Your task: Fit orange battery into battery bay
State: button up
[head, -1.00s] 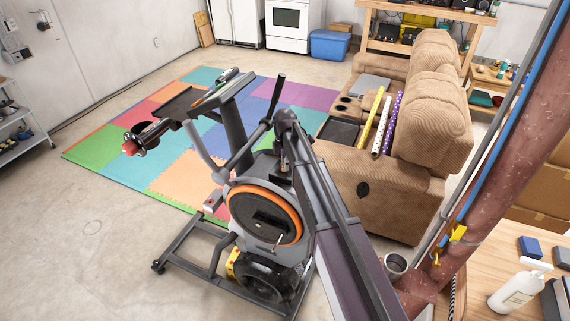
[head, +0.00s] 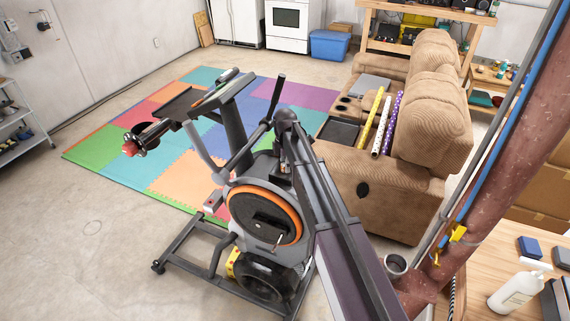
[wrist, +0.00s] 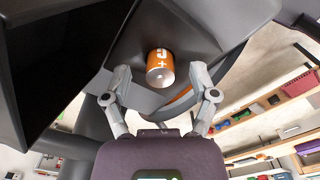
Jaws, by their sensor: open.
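The orange battery (wrist: 160,67) shows in the wrist view, with a plus mark and a pale metal end turned towards me. It sits at a dark grey part of the exercise bike (wrist: 205,30); I cannot tell how deep it goes in, and no separate bay opening shows around it. My gripper (wrist: 161,84) is open, with one finger on each side of and below the battery in the picture. A gap shows between the battery and each finger. In the head view the bike (head: 240,170) stands mid-picture; I cannot make out the battery or fingertips there.
A brown recliner (head: 385,185) stands close to the right of the bike. A coloured foam mat (head: 100,150) lies behind it. A wooden workbench (head: 475,290) with a white bottle (head: 518,290) is at the lower right. Open floor lies at the left.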

aim_at(285, 164)
jog(key=shift+r+p, duration=4.15)
jog(key=shift+r, duration=0.15)
jog(key=s+d+f+m+b, duration=0.5)
jog(key=s+d+m, duration=0.6)
jog(key=s, duration=0.2)
jog(key=s+d+f+m+b, duration=0.6)
jog(key=s+d+m, duration=0.4)
jog(key=s, duration=0.3)
jog(key=shift+d+f+m, duration=0.15)
jog(key=shift+d+m, duration=0.25)
jog(key=shift+d, duration=0.25)
